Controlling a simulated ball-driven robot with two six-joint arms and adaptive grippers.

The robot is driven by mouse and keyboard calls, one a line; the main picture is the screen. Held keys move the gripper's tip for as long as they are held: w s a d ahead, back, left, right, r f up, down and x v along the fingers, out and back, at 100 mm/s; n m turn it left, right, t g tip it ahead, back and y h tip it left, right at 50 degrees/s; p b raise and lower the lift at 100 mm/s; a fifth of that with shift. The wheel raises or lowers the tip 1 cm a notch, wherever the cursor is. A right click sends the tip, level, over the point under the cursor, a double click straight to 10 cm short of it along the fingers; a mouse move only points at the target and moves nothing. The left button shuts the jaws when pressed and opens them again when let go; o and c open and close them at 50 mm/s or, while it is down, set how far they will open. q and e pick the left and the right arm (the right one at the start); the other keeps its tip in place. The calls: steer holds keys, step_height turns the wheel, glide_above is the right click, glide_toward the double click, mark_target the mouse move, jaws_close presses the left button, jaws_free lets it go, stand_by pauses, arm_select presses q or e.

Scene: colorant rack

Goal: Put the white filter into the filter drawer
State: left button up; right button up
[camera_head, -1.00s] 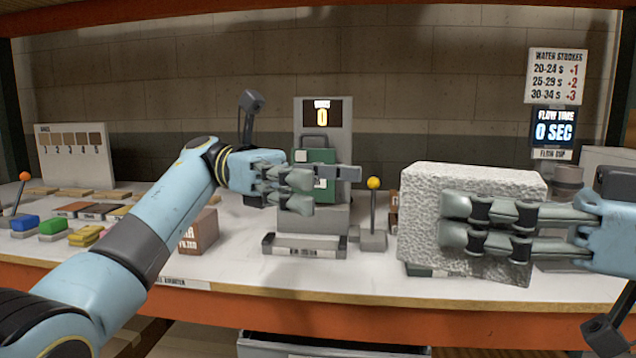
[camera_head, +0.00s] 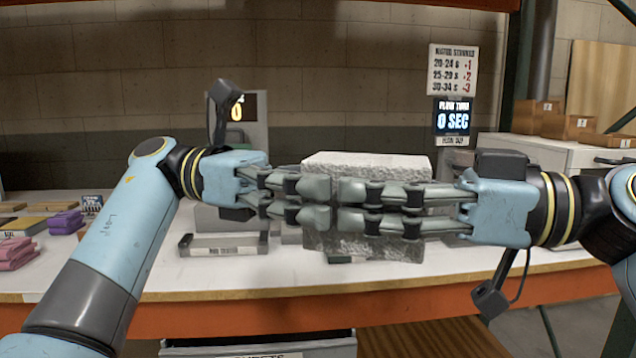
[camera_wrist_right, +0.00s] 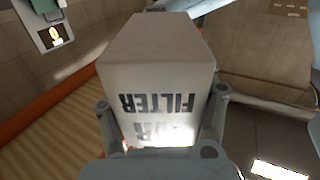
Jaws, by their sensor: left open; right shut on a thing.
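The white filter (camera_head: 367,166) is a rough pale block in the head view, held over the bench and partly hidden behind both grippers. In the right wrist view the filter (camera_wrist_right: 165,80) fills the middle, with dark upside-down lettering including FILTER. My right gripper (camera_head: 345,208) is shut on it, its fingers on either side in the wrist view. My left gripper (camera_head: 308,200) is open, its fingertips in front of the filter's left part; whether they touch it is unclear. A grey drawer-like unit (camera_head: 222,247) with an unreadable label stands left of the filter.
A machine with a lit display (camera_head: 243,107) stands behind the left gripper. An open drawer (camera_head: 258,347) is under the bench. A grey cabinet (camera_head: 560,150) is behind the right arm. The bench's front strip is clear.

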arm_select(q)
steer(key=c, duration=1.2)
arm_select(e)
steer(key=shift+s, duration=0.1)
arm_select(q)
steer(key=shift+c, duration=0.7)
arm_select(e)
steer(key=o, duration=1.2)
steer(key=shift+o, duration=0.2)
steer(key=shift+d, duration=0.1)
